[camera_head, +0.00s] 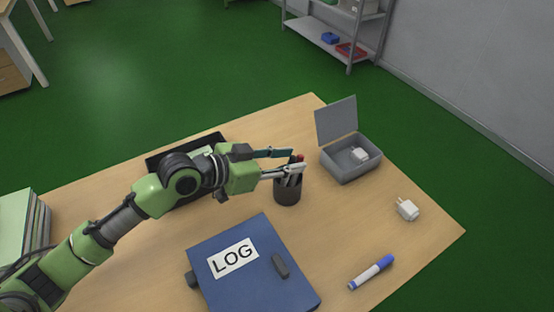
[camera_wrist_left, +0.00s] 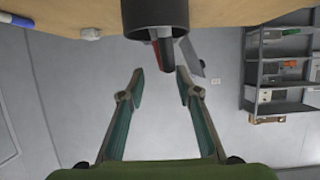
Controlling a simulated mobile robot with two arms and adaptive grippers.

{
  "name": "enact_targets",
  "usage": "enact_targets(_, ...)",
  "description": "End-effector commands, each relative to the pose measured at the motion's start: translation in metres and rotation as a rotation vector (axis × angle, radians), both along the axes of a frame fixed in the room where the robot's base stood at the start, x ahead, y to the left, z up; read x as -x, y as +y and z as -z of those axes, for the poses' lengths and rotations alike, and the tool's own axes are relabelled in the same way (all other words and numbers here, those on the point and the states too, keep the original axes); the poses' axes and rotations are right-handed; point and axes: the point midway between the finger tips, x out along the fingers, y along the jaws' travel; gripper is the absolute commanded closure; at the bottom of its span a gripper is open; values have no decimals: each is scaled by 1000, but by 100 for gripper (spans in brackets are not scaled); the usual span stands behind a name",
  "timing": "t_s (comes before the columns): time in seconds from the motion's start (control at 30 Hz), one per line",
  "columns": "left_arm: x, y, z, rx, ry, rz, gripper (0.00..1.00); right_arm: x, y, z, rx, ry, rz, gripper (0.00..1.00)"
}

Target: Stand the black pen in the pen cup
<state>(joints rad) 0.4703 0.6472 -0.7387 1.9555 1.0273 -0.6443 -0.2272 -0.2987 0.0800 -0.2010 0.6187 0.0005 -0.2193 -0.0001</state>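The dark pen cup (camera_head: 287,192) stands upright on the table, with several pens or similar items in it. In the left wrist view the cup (camera_wrist_left: 155,14) appears upside down at the top. A thick black pen-like item (camera_wrist_left: 166,56) sticks out of it beside a red one. I cannot tell for certain that it is the black pen. My left gripper (camera_head: 294,162) is at the cup's mouth, and its fingers partly hide the items there. In the wrist view its fingers (camera_wrist_left: 161,84) are apart with nothing between the tips. My right gripper is not in view.
A blue LOG binder (camera_head: 285,264) lies in front of the cup. An open grey box (camera_head: 347,167) holds a white plug. Another white plug (camera_head: 407,209) and a blue-capped marker (camera_head: 371,272) lie at right. A black tray (camera_head: 200,140) is behind my arm.

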Motion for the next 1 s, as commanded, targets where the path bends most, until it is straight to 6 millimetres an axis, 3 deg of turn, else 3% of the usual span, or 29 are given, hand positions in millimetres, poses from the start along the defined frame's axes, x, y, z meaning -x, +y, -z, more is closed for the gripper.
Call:
enact_targets(0.6,50,76,-35,-4,1,-1,69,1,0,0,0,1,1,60)
enact_targets(1.0,61,91,-44,1,-1,0,69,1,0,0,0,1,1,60)
